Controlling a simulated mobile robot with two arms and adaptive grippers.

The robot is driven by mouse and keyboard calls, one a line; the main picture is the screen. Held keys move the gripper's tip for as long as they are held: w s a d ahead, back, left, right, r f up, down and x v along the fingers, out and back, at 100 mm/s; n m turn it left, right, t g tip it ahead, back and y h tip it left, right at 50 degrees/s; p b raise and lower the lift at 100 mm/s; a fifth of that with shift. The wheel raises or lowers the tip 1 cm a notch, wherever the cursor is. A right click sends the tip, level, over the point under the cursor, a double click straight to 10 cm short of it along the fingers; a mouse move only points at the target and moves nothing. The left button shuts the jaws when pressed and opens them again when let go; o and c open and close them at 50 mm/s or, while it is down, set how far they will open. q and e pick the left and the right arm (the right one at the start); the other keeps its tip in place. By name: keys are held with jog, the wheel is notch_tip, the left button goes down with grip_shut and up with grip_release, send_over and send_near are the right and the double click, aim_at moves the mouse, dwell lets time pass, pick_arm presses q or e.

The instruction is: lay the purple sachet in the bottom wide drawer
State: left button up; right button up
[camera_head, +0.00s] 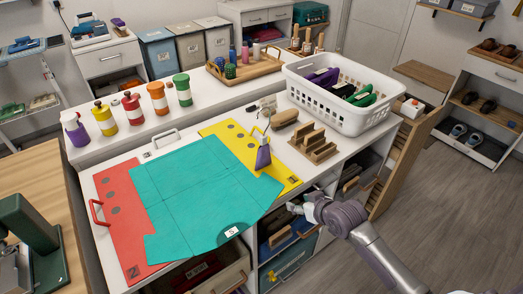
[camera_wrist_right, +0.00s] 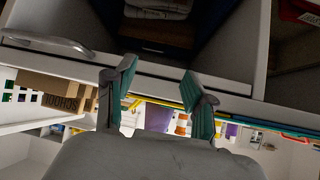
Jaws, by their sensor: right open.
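A flat purple packet (camera_head: 324,79), which looks like the sachet, lies in the white perforated basket (camera_head: 346,117) with black and green packets. A purple item with a pale top (camera_head: 263,158) stands on the yellow folder. My right gripper (camera_head: 308,205) is at the front edge of the worktop, below and to the left of the basket. Its teal-padded fingers (camera_wrist_right: 163,93) are apart, with nothing between them. The wrist view is upside down and shows a cubby opening and a drawer handle (camera_wrist_right: 48,42). A drawer (camera_head: 222,277) shows at the bottom; which is the bottom wide one is unclear.
A teal mat (camera_head: 195,195) and a red folder (camera_head: 127,222) cover the worktop's left. A wooden slotted rack (camera_head: 313,146) stands before the basket. Colored bottles line the rear ledge. Filled cubbies lie under the front edge. The floor at the right is clear.

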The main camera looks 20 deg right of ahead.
notch_tip(320, 180, up, 11)
jog(key=w+a+n+t+y, duration=0.1)
jog(key=a+t+y, duration=0.1)
jog(key=a, duration=0.1)
jog(key=n, duration=0.1)
send_near(265, 142)
jog(key=shift+t+y, duration=0.3)
jog(key=w+f, duration=0.1)
jog(key=w, duration=0.1)
jog(key=w+a+f, duration=0.1)
jog(key=w+f, duration=0.1)
jog(key=shift+a+f, duration=0.1)
jog(key=shift+a, duration=0.05)
jog(key=x, duration=0.3)
jog(key=p+x, duration=0.1)
jog(key=x, duration=0.1)
jog(key=shift+w+r, duration=0.15)
jog(key=shift+r, duration=0.25)
jog(key=shift+w+a+f, duration=0.1)
jog(key=shift+w+f, duration=0.05)
jog(key=shift+w, duration=0.15)
pick_arm(q)
jog(key=shift+d+r, duration=0.1)
jog(key=shift+r, duration=0.15)
pick_arm(e)
jog(key=shift+s, duration=0.1)
grip_shut()
